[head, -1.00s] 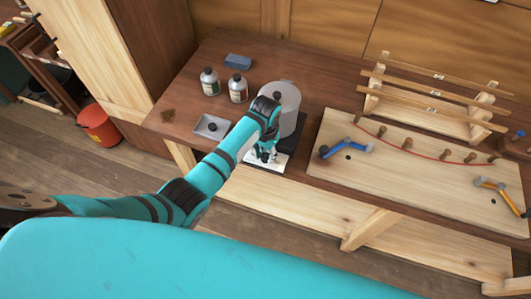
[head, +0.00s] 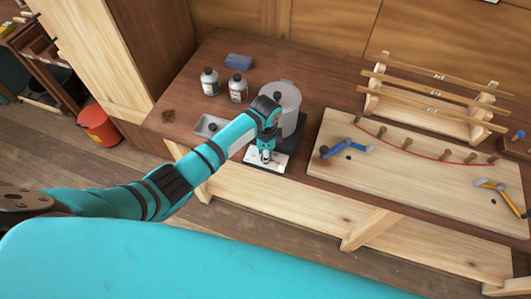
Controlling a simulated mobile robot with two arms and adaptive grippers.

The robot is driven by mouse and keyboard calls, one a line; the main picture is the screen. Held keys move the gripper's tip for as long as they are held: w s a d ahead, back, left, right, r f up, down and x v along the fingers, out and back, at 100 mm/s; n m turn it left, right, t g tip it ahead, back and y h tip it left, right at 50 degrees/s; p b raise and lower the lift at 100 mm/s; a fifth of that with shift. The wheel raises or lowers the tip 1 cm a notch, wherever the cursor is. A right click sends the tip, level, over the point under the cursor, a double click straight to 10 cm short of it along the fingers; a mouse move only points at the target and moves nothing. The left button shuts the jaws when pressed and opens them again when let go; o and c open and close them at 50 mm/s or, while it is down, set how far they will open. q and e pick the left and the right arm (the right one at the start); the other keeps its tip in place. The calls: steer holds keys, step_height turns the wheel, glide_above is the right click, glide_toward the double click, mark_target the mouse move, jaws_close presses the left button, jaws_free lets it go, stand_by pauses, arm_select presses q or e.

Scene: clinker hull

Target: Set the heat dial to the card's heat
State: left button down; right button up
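A grey-white lidded pot (head: 287,97) stands on a dark base (head: 291,141) near the front edge of the bench. A pale panel (head: 276,162) is at the front of that base. My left gripper (head: 265,156) points down over this panel, at or just above it. My gripper and wrist cover much of the panel, so I cannot make out the heat dial or its setting. The fingers are too small to tell open from shut. I cannot identify a heat card. My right gripper is not in view.
Two bottles (head: 238,89), a blue block (head: 238,61) and a small grey tray (head: 207,126) are on the bench left of the pot.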

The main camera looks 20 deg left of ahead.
arm_select(q)
steer(key=shift+d+m, duration=0.1)
steer(key=shift+m, duration=0.6)
steer(key=c, duration=1.3)
jaws_free()
step_height(320, 180, up, 12)
